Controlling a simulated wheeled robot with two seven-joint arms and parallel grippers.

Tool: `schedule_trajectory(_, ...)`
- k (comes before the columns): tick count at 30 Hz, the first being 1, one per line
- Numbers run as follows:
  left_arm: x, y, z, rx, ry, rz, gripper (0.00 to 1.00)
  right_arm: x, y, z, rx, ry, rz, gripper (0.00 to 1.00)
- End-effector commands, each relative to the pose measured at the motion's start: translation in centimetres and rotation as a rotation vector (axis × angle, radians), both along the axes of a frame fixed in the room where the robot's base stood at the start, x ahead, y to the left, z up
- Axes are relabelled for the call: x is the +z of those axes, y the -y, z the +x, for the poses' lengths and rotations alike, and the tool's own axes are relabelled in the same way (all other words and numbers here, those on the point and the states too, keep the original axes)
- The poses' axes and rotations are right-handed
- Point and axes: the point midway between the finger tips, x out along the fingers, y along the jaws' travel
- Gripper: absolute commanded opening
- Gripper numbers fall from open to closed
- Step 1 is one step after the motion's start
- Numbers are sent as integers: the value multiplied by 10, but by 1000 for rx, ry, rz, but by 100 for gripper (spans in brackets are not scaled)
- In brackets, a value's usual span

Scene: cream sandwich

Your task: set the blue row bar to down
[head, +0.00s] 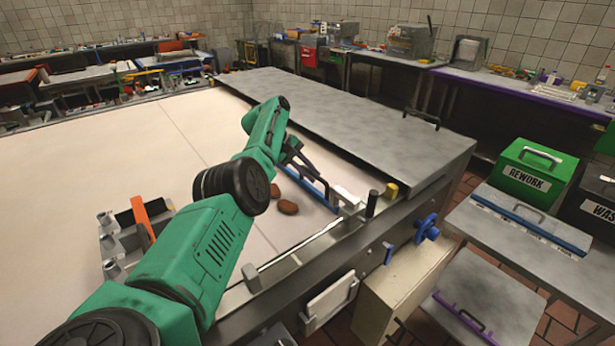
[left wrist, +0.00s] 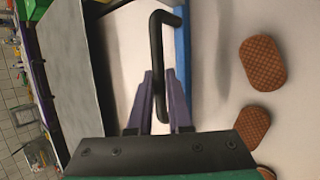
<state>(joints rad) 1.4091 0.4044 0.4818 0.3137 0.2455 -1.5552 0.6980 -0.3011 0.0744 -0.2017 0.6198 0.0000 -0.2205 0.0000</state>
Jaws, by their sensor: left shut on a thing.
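The blue row bar (head: 323,201) lies over the pale work surface (head: 205,190) near its right end; its blue edge also shows in the left wrist view (left wrist: 182,60). It carries a black bent handle (left wrist: 158,65). My left gripper (head: 305,172) is at the bar, its purple fingers (left wrist: 160,105) shut around the handle. My arm and gripper hide part of the bar. I cannot tell whether the bar touches the surface. My right gripper is not in view.
Brown oval biscuits (head: 288,207) lie beside the bar. A grey metal cover (head: 340,115) with a black handle spans the far side. A blue knob (head: 427,228) sits on the front side. A grey rack (head: 125,245) stands left of my arm. A green REWORK bin (head: 532,172) stands right.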

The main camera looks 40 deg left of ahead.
Motion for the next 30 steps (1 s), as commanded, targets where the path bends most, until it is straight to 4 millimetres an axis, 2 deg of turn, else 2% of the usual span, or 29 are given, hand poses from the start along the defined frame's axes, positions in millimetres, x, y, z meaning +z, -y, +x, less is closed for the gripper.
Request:
schedule_trajectory(1, -7, 5, -3, -11, -18, -9, 0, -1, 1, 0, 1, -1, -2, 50)
schedule_trajectory(8, -9, 6, -4, -13, -23, -8, 0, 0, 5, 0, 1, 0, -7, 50)
schedule_trajectory(9, -9, 6, -4, -13, -24, -8, 29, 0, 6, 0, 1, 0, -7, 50)
schedule_trajectory(10, -9, 6, -4, -13, -24, -8, 40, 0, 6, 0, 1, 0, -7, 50)
schedule_trajectory(11, -9, 6, -3, -13, -23, -7, 47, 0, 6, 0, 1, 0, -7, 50)
schedule_trajectory(23, -4, 2, -2, -6, -12, -2, 47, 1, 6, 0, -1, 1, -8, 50)
schedule_trajectory(26, 3, 0, -4, -7, -11, -2, 47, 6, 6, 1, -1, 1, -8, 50)
schedule_trajectory(30, 24, -10, -12, -4, -9, -2, 47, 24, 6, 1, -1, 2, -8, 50)
